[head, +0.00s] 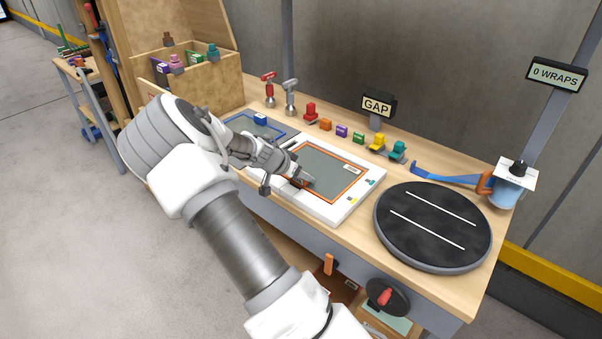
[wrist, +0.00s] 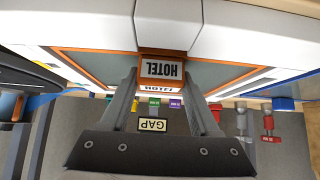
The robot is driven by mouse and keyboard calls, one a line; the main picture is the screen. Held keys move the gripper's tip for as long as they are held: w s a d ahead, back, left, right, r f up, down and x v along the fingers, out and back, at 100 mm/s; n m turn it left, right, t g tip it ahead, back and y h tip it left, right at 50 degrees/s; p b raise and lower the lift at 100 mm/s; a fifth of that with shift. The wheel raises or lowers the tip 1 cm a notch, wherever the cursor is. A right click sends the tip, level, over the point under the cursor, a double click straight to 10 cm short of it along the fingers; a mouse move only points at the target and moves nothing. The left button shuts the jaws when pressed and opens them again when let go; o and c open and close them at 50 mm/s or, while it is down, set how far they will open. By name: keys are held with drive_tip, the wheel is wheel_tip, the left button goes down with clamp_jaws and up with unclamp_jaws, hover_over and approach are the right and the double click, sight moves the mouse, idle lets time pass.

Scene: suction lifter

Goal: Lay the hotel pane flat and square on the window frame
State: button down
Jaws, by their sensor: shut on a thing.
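The hotel pane (head: 325,165) is a grey-green sheet with an orange border. It is over the white window frame (head: 335,207) and looks nearly parallel to it; I cannot tell whether they touch all round. My gripper (head: 306,179) is at the pane's near left part. In the wrist view my gripper (wrist: 163,74) is shut on an orange block marked HOTEL (wrist: 162,66), with a finger on each side. The pane's grey surface (wrist: 105,66) also shows there. My arm hides the frame's left part in the head view.
A blue-bordered sheet (head: 245,124) lies to the left. Several tools and coloured blocks line the bench's back by the GAP sign (head: 376,106). A black round turntable (head: 432,254) is right of the frame. A blue-and-orange tool (head: 445,177) lies behind it. A wooden bin (head: 198,88) stands back left.

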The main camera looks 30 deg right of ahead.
drive_tip(key=shift+c, duration=0.2)
unclamp_jaws()
drive_tip(key=shift+f, duration=0.1)
drive_tip(key=shift+f, duration=0.1)
drive_tip(key=p+v, duration=0.1)
drive_tip(key=v, duration=1.6)
drive_tip(key=shift+r, duration=0.25)
